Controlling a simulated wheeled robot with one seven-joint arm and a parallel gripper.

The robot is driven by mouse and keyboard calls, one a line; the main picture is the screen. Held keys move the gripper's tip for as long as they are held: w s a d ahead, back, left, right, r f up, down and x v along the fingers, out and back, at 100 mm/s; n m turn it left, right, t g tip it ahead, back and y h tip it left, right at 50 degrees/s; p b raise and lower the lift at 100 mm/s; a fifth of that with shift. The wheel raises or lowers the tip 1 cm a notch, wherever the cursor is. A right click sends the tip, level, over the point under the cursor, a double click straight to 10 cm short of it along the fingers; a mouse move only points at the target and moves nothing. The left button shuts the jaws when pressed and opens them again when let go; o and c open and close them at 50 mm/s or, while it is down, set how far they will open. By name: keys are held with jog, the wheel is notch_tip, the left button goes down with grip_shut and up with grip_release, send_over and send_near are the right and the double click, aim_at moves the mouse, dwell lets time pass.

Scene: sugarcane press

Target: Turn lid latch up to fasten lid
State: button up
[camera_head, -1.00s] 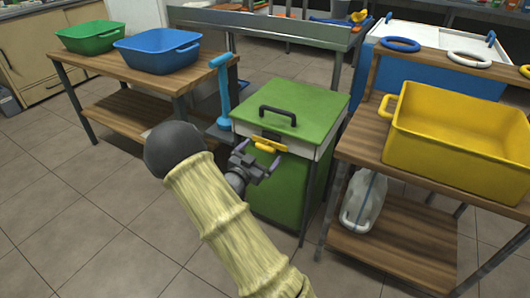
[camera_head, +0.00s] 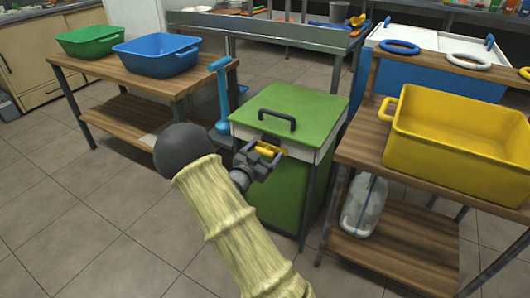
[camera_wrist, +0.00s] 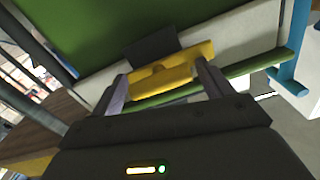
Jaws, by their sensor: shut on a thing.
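The lid latch is a yellow bar (camera_head: 271,151) on the front of the green press, just under the lid. It also shows in the wrist view (camera_wrist: 172,70), with a dark plate behind it. The green lid (camera_head: 290,116) with a black handle (camera_head: 277,117) lies closed on the white-rimmed green body (camera_head: 277,195). My gripper (camera_head: 265,156) is at the latch, and in the wrist view its two fingers (camera_wrist: 160,88) are at the two ends of the yellow bar, shut on it. The fingers partly hide the latch in the head view.
A yellow tub (camera_head: 460,135) stands on a wooden shelf unit close to the right of the press. A blue lever (camera_head: 222,95) rises at its left. A wooden table (camera_head: 110,70) with green and blue tubs is further left. Open tiled floor lies in front.

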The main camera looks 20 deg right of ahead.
jog(key=shift+a+f+m, duration=0.1)
jog(key=shift+m, duration=0.2)
jog(key=m+b, duration=0.3)
jog(key=m, duration=0.1)
jog(key=shift+f, duration=0.15)
jog(key=m+b, duration=0.4)
jog(key=shift+a+f+m, duration=0.1)
jog(key=shift+m, duration=0.3)
jog(key=m+b, duration=0.4)
jog(key=shift+f+m+b, duration=0.1)
jog(key=shift+m+b, duration=0.2)
jog(key=shift+b, duration=0.1)
jog(key=m+b, duration=0.2)
jog(key=shift+b, duration=0.3)
jog(key=shift+r+m+b, duration=0.2)
jog(key=shift+m+b, duration=0.55)
jog(key=shift+m, duration=0.15)
jog(key=o, duration=1)
jog(key=shift+r, duration=0.15)
jog(key=shift+c, duration=0.2)
